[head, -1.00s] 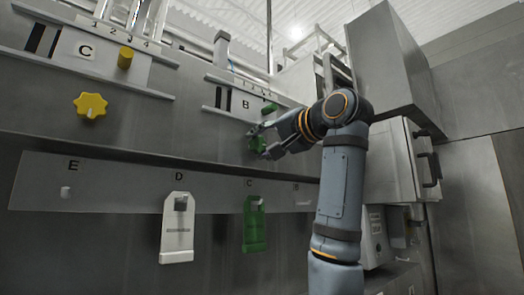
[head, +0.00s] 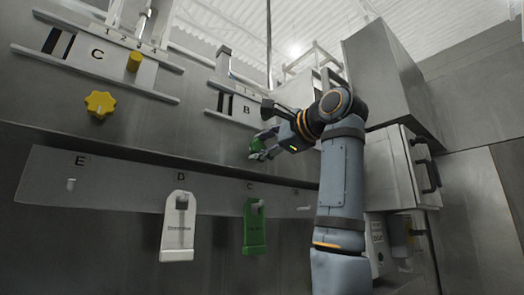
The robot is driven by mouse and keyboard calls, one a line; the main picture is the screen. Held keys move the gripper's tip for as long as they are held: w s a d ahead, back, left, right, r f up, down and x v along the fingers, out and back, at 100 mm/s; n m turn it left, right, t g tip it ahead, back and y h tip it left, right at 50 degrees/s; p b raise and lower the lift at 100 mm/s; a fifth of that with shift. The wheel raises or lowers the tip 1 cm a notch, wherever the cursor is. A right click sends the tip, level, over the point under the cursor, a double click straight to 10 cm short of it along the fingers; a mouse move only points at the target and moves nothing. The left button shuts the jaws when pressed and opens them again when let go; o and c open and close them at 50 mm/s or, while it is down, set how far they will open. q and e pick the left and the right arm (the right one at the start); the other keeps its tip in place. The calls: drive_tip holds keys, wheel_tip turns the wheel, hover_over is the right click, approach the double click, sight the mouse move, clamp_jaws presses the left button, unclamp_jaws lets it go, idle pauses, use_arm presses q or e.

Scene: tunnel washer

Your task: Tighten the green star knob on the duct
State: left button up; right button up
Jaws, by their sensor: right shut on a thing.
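The green star knob (head: 256,146) is on the steel duct, below the plate marked B (head: 238,107). My right gripper (head: 262,146) is shut on the green star knob and covers part of it. The arm reaches up from the lower right, and the wrist hides the area right of the knob. My left gripper is not in view.
A yellow star knob (head: 100,104) and a yellow cylinder (head: 134,62) sit by plate C (head: 97,55). Below, a rail (head: 120,188) carries a white tag (head: 178,230) and a green tag (head: 254,230). A grey box (head: 395,170) stands right of my arm.

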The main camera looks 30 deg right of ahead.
drive_tip(key=m, duration=0.1)
drive_tip(key=m+b, duration=0.1)
drive_tip(key=m, duration=0.1)
drive_tip(key=shift+f+m, duration=0.2)
drive_tip(key=shift+m, duration=1.8)
drive_tip(key=shift+b, duration=0.3)
drive_tip(key=o, duration=1.2)
drive_tip(key=shift+r, duration=0.1)
drive_tip(key=shift+c, duration=0.2)
drive_tip(key=shift+r, duration=0.1)
